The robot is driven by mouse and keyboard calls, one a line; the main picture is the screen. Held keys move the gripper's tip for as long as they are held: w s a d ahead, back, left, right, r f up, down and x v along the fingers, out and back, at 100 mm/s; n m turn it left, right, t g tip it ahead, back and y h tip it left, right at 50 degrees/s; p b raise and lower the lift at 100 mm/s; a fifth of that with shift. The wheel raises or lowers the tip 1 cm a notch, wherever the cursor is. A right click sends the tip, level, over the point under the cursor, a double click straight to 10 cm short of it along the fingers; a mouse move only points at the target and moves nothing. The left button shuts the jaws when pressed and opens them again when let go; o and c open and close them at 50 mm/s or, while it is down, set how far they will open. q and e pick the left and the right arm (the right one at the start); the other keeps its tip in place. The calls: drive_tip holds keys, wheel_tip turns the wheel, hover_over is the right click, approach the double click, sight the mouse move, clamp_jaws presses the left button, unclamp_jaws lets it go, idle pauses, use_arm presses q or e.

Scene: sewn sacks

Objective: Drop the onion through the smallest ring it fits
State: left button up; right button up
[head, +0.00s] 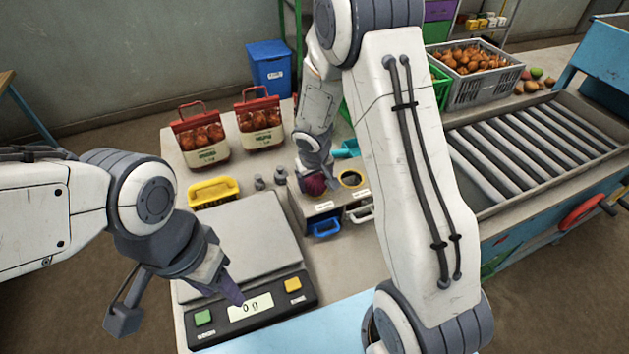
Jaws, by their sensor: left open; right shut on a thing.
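A dark red onion (314,185) is held in my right gripper (313,173), which is shut on it. The onion is low over the left part of a small sorting box (318,206), and it hides the ring there. I cannot tell whether it touches that ring. A yellow-rimmed ring (352,179) is open to view on the box's right part. A blue pull (325,226) and a white pull (360,213) are on the box front. My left gripper (230,290) is open and empty above the front of the scale.
The scale (240,235) reads 0 g. A teal scoop (346,149) lies behind the box. A roller conveyor (530,150) and onion crate (470,75) stand right.

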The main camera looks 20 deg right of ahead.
drive_tip(key=o, duration=1.3)
drive_tip(key=p+v, duration=0.1)
drive_tip(key=v, duration=0.9)
drive_tip(key=shift+r+p, duration=0.25)
drive_tip(key=shift+p, duration=0.05)
